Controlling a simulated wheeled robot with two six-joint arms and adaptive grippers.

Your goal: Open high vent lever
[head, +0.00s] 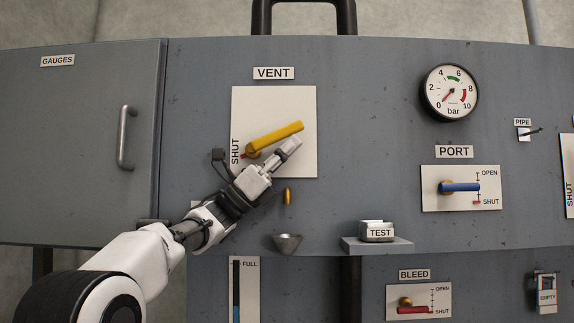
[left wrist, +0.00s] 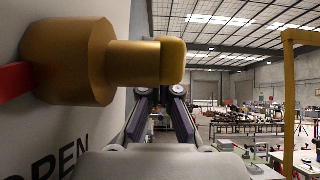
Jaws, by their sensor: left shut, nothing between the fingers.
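The vent lever (head: 275,137) is a yellow bar on a brass hub, on a white plate (head: 274,102) under the VENT label. It slopes up to the right from its hub. SHUT is written at the plate's left edge beside a red mark. In the left wrist view the brass hub (left wrist: 75,62) and the lever's yellow end (left wrist: 172,62) loom large, with OPEN lettering below. My left gripper (head: 293,143) is shut and empty, just below the lever's outer part. The lever hides its fingertips in the wrist view; I cannot tell whether they touch. My right gripper is not in view.
A GAUGES door with a grey handle (head: 125,137) is at the left. A small brass knob (head: 287,196) and a cup (head: 287,243) sit below the plate. A TEST block (head: 377,231) stands on a ledge. The blue PORT lever (head: 460,187) and pressure gauge (head: 449,92) are to the right.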

